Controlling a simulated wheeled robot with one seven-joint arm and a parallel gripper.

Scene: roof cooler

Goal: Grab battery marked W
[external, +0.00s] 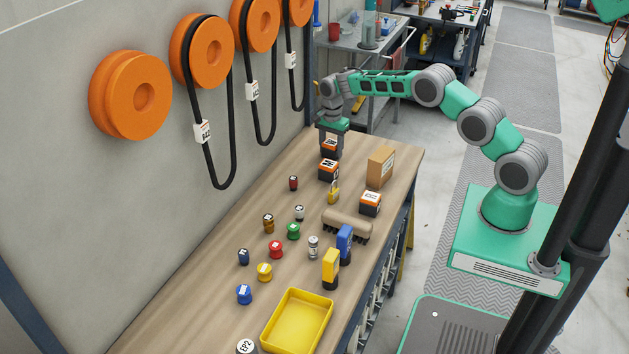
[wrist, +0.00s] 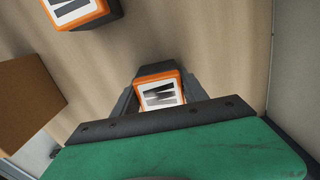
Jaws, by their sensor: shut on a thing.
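My gripper (external: 331,136) points straight down at the far end of the wooden bench, shut on an orange and black battery (external: 330,147). In the wrist view that battery (wrist: 160,94) sits between the two fingers, its white label up; I cannot make out the letter. I cannot tell whether it still touches the bench. A second orange and black battery (external: 328,169) stands just in front, and it also shows at the upper left of the wrist view (wrist: 77,10). A third battery (external: 370,204) stands nearer the right edge. Their letters are not clearly legible.
A cardboard box (external: 380,167) stands right of the batteries. The wall with orange belt pulleys (external: 131,95) borders the bench's left side.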

